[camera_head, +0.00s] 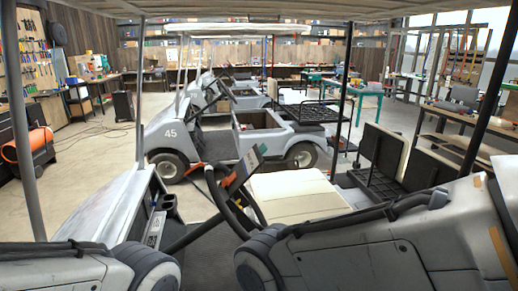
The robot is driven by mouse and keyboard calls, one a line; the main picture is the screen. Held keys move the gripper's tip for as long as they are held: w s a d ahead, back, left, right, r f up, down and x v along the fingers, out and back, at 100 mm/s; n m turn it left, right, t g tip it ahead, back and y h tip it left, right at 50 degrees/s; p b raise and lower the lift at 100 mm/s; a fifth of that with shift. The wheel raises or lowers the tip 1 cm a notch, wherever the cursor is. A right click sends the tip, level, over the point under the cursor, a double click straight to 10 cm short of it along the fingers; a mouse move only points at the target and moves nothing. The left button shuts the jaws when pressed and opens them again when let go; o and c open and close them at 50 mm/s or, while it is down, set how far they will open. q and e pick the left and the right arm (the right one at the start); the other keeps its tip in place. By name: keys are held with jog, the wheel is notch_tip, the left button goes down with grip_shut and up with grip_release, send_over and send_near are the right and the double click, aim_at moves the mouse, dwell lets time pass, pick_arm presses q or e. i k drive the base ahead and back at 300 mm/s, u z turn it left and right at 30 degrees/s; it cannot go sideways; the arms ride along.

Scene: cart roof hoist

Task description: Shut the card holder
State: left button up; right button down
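A small dark panel with an orange part and a teal tip, which looks like the card holder (241,171), stands tilted at the steering wheel (212,191) of the near cart. It rises above the wheel's hub. It is small, and I cannot make out its hinge or how far open it is. My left arm crosses the bottom left corner and my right arm crosses the bottom right. Both are light grey with dark joints. Neither gripper is in view, and no fingers show near the card holder.
The near cart's pale seat (297,197) lies right of the wheel, and its dashboard (123,207) lies left. Roof posts (20,125) frame the view. A white cart marked 45 (205,143) stands beyond. Benches line the workshop walls, with open floor between.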

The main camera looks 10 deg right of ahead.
aim_at(254, 160)
jog(key=u, duration=0.35)
jog(key=i, duration=1.05)
jog(key=z, duration=0.45)
